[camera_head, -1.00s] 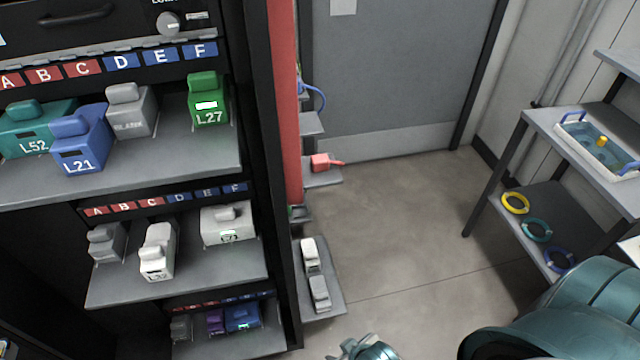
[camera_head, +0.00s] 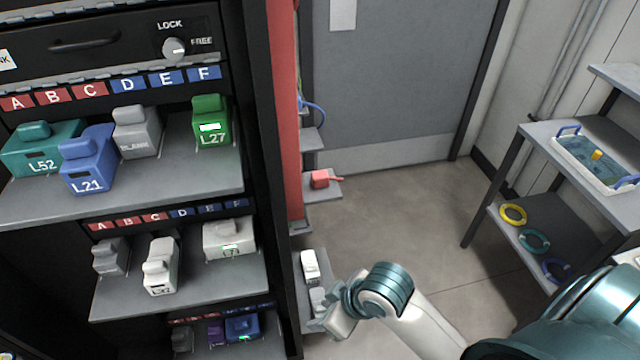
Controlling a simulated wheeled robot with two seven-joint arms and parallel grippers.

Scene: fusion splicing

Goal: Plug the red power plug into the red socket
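A small red block-shaped plug (camera_head: 320,178) with a short red stub at its right sits on a small grey ledge (camera_head: 325,193) at the side of the rack. I cannot make out a red socket. My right gripper (camera_head: 328,322) is low in the middle, below the red plug and well apart from it. It overlaps the lower side shelf in the picture, and its fingers are too small and turned to show whether they are open. My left gripper is out of view.
The black rack (camera_head: 262,150) with lettered shelves of plug modules, such as the green L27 (camera_head: 211,120), fills the left. A white module (camera_head: 310,265) is on the lower side shelf. A grey shelf (camera_head: 535,130) with coloured rings stands right. The middle floor is clear.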

